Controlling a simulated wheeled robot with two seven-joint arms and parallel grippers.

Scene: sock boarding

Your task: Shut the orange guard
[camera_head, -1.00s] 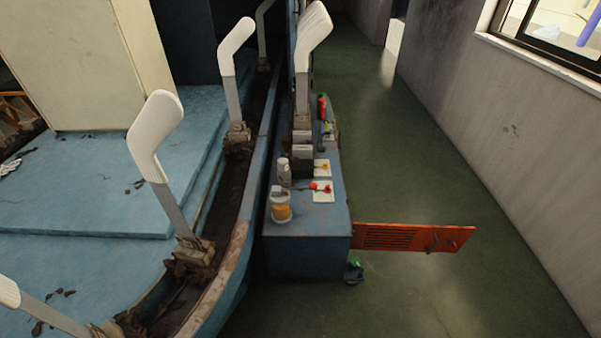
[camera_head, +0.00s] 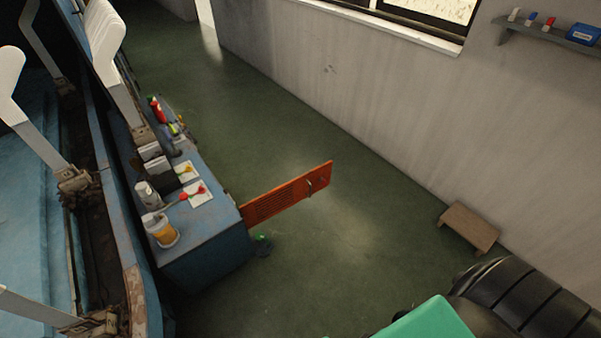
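The orange guard (camera_head: 287,195) is a flat slatted panel with a small handle near its far end. It stands swung open, sticking out to the right from the front corner of the blue machine cabinet (camera_head: 208,258) over the green floor. Nothing of mine touches it. Neither of my grippers is in view.
A low wooden stool (camera_head: 470,228) stands by the right wall. Black rounded shapes (camera_head: 527,300) and a green surface (camera_head: 432,322) fill the bottom right. Floor around the guard is clear.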

